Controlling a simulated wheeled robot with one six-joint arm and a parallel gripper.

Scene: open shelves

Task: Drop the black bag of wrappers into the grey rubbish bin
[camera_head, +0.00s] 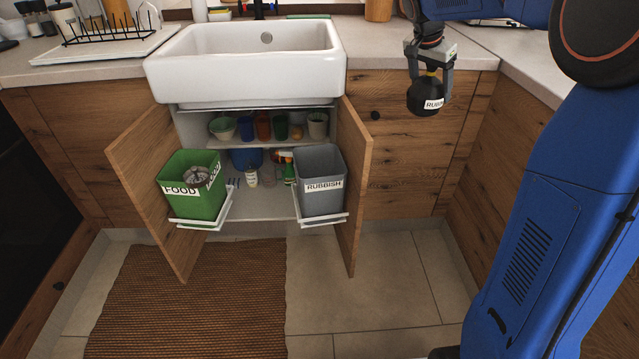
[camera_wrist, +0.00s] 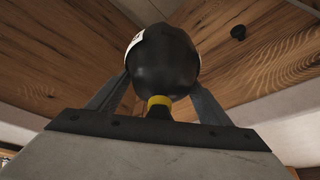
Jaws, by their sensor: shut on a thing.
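The black bag (camera_head: 424,98) has a white label, partly readable as "RUB", and a yellow tie at its neck. My gripper (camera_head: 430,72) is shut on its neck and holds it hanging in front of the wooden cabinet, right of the sink. In the wrist view the black bag (camera_wrist: 162,62) fills the space beyond the gripper (camera_wrist: 160,105), with the yellow band between the fingers. The grey rubbish bin (camera_head: 320,182), labelled "RUBBISH", sits on a white pull-out holder in the open cupboard, lower and left of the bag. The bin's inside is mostly dark.
A green bin (camera_head: 191,188) labelled "FOOD" stands on the left holder. Open cupboard doors flank both bins; the right door (camera_head: 354,190) stands between the rubbish bin and the bag's side. The white sink (camera_head: 247,62) juts out above. The floor in front is clear apart from a brown mat (camera_head: 188,300).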

